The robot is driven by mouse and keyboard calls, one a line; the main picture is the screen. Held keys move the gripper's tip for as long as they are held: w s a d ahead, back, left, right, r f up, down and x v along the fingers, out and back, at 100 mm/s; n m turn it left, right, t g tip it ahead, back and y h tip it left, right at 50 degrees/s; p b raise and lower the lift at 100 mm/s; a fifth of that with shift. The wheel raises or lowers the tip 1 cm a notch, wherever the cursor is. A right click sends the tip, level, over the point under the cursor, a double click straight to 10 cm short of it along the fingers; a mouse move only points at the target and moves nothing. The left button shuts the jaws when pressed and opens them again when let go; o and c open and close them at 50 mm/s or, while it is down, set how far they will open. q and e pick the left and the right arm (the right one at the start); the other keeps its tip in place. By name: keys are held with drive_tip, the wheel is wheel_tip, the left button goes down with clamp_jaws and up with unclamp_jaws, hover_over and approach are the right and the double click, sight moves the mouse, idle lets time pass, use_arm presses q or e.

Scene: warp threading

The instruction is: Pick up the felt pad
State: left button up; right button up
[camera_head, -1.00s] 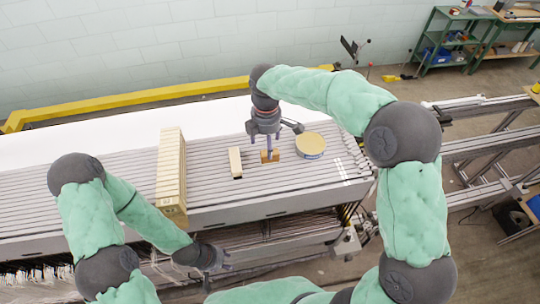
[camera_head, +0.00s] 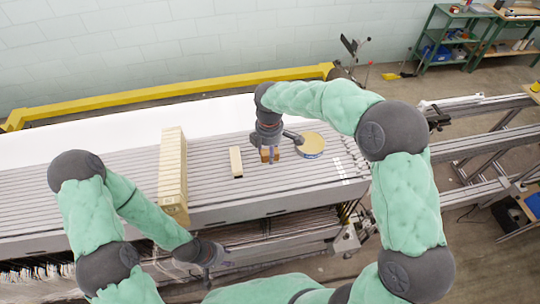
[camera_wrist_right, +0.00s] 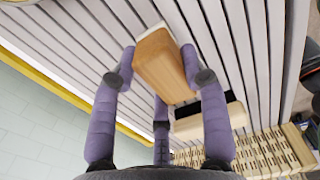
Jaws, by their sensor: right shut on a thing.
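The felt pad (camera_wrist_right: 160,65), a wooden block with a pale layer along its edge, is between the fingers of my right gripper (camera_wrist_right: 158,70) in the right wrist view. The fingers touch it from both sides. In the head view the pad (camera_head: 270,155) shows partly below my right gripper (camera_head: 268,146), which is shut on it. I cannot tell whether it is clear of the slatted surface. My left gripper (camera_head: 214,262) hangs at the front edge of the table, away from the pad; its fingers are too small to read.
A cream block with a dark edge (camera_head: 236,162) lies left of the pad; it also shows in the wrist view (camera_wrist_right: 210,118). A round tin (camera_head: 311,144) stands close on the right. A long cream slotted block (camera_head: 172,175) lies further left on the slatted table (camera_head: 100,210).

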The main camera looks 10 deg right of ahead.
idle(0.3)
drive_tip(key=shift+r+p, duration=0.4)
drive_tip(key=shift+r, duration=0.2)
drive_tip(key=r, duration=0.1)
drive_tip(key=r+p, duration=0.2)
drive_tip(key=shift+s+a+r, duration=0.1)
drive_tip(key=shift+s, duration=0.2)
drive_tip(key=shift+s+a+r+p, duration=0.45)
drive_tip(key=shift+s+r, duration=1)
drive_tip(key=shift+s, duration=0.75)
drive_tip(key=shift+s+a+r+p, duration=0.4)
drive_tip(key=shift+s+r, duration=1)
drive_tip(key=shift+s, duration=0.75)
drive_tip(key=shift+s+a+r+p, duration=0.45)
drive_tip(key=shift+s+r, duration=1)
drive_tip(key=shift+s, duration=0.75)
